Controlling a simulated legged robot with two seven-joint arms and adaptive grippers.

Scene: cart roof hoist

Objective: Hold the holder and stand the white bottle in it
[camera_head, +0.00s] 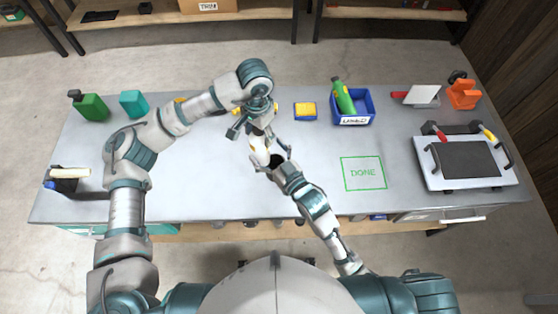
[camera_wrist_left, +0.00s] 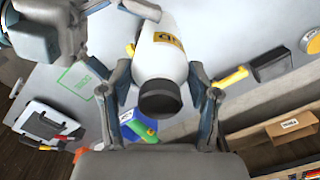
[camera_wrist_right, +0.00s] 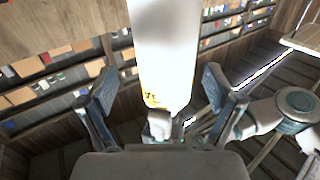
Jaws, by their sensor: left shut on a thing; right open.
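The white bottle (camera_wrist_left: 168,45) has a black cap (camera_wrist_left: 160,98) and a yellow label. My left gripper (camera_wrist_left: 160,103) is shut on it near the cap end. In the head view the bottle (camera_head: 259,150) shows small between both hands, above the table. In the right wrist view the bottle (camera_wrist_right: 165,50) reaches down in front of my right gripper (camera_wrist_right: 160,95), which is open with its fingers apart. A dark block (camera_wrist_left: 270,66) with a yellow bar beside my left gripper may be the holder; I cannot tell for sure.
A blue bin (camera_head: 367,104) holds a green bottle (camera_head: 343,96). A green DONE square (camera_head: 362,173) is empty. A tray (camera_head: 430,173) with a dark panel stands at right. The table's front middle is clear.

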